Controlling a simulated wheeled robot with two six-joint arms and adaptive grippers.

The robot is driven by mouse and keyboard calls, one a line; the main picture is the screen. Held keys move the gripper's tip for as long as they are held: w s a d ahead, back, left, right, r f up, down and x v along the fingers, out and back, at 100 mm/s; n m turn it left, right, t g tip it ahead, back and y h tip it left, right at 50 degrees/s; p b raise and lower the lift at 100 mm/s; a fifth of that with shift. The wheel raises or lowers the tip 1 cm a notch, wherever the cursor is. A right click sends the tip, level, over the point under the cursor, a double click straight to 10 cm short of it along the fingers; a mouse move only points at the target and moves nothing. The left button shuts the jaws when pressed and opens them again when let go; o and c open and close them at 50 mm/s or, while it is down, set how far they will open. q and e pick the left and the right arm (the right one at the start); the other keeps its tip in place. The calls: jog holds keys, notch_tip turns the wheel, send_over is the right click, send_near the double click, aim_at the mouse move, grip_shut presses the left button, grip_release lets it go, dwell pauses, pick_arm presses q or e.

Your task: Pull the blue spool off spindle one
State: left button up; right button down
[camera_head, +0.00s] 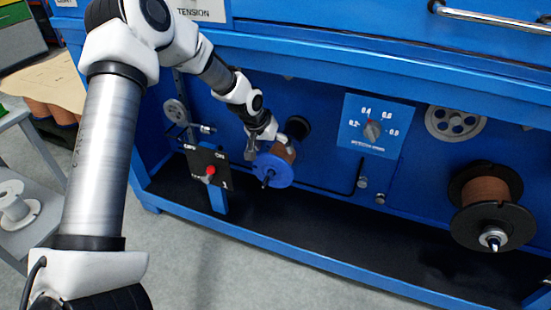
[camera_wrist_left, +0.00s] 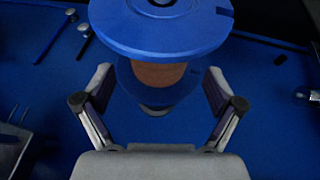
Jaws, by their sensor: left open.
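The blue spool (camera_head: 272,170) sits on a spindle at the lower left of the blue machine, with copper-coloured winding between its flanges. The spindle's dark tip pokes out of the front flange. My left gripper (camera_head: 268,143) is at the upper side of the spool. In the left wrist view the blue spool (camera_wrist_left: 165,28) fills the top middle, and its winding shows between the open fingers of my left gripper (camera_wrist_left: 158,88). A gap shows on both sides, and the fingers do not appear to touch the winding. My right gripper is not in view.
A black spool (camera_head: 486,205) with copper winding sits on a spindle at the right. A switch box (camera_head: 208,167) stands just left of the blue spool. A dial panel (camera_head: 368,125) is to its right. A grey table (camera_head: 30,236) holds a white spool (camera_head: 16,205).

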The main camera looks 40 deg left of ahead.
aim_at(276, 165)
pick_arm(q)
jog(key=b+x, duration=0.4)
jog(key=x, duration=0.2)
jog(key=shift+f, duration=0.2)
jog(key=shift+w+f+b, duration=0.15)
jog(key=shift+f+b, duration=0.1)
jog(key=shift+b, duration=0.05)
jog(key=shift+r, duration=0.1)
grip_shut()
jog(key=shift+r, duration=0.1)
jog(key=shift+s+d+f+p, duration=0.1)
jog(key=shift+s+d+p, duration=0.15)
jog(key=shift+s+p, duration=0.9)
jog(key=shift+s+d+f+p, duration=0.1)
jog(key=shift+s+d+p, duration=0.15)
jog(key=shift+s+p, duration=0.85)
jog(key=shift+w+r+p, duration=0.15)
jog(key=shift+w+p, duration=0.35)
jog(key=shift+p, duration=0.15)
